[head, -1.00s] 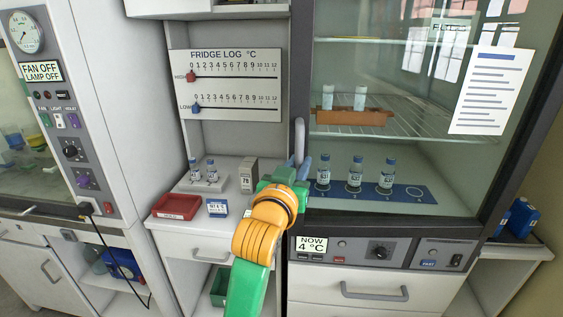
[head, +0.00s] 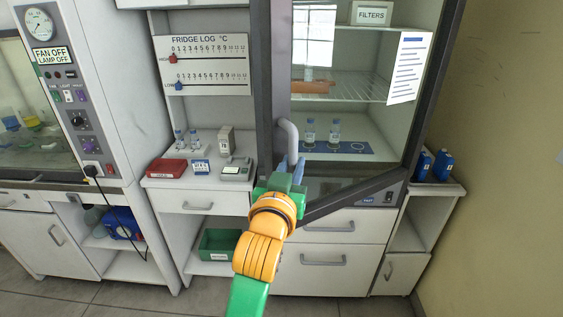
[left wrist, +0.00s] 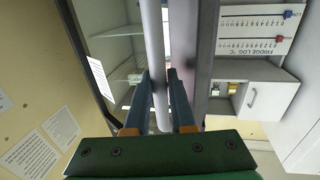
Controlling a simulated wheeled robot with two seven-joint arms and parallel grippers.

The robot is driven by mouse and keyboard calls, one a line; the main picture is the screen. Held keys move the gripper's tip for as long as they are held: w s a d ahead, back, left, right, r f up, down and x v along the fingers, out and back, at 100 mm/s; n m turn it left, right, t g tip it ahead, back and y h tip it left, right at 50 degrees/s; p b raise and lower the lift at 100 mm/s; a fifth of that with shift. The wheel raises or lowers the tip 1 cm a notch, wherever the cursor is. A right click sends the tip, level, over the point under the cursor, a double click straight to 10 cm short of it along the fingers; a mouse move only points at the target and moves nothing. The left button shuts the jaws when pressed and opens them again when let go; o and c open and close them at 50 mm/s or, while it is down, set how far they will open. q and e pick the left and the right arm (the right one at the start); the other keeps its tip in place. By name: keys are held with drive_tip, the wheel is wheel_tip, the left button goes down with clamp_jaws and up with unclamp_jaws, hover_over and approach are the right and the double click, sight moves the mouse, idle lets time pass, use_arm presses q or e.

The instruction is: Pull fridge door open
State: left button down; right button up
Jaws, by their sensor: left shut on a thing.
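The fridge door (head: 378,120) is a glass pane in a dark grey frame. It stands partly open, its left edge swung out towards me and its lower edge slanting across the cabinet front. Its pale grey bar handle (head: 290,135) is on the left edge. My left gripper (head: 293,168) is shut on the lower part of the handle. In the left wrist view the handle (left wrist: 154,35) runs between the two blue fingers (left wrist: 162,95), with the door frame (left wrist: 207,60) beside it. My right gripper is not in view.
Vials (head: 322,130) and an orange rack (head: 312,87) show through the glass. A bench with a red tray (head: 167,168) and small devices is left of the door. Blue boxes (head: 434,165) stand at the right, near a wall (head: 500,130).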

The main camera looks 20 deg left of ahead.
use_arm(q)
drive_tip(key=shift+r, duration=0.1)
drive_tip(key=c, duration=1.1)
unclamp_jaws()
drive_tip(key=o, duration=0.3)
drive_tip(key=shift+d, duration=0.15)
drive_tip(key=shift+o, duration=0.2)
drive_tip(key=shift+d, duration=0.15)
drive_tip(key=s+p, duration=0.3)
drive_tip(key=s, duration=0.4)
drive_tip(key=shift+d, duration=0.45)
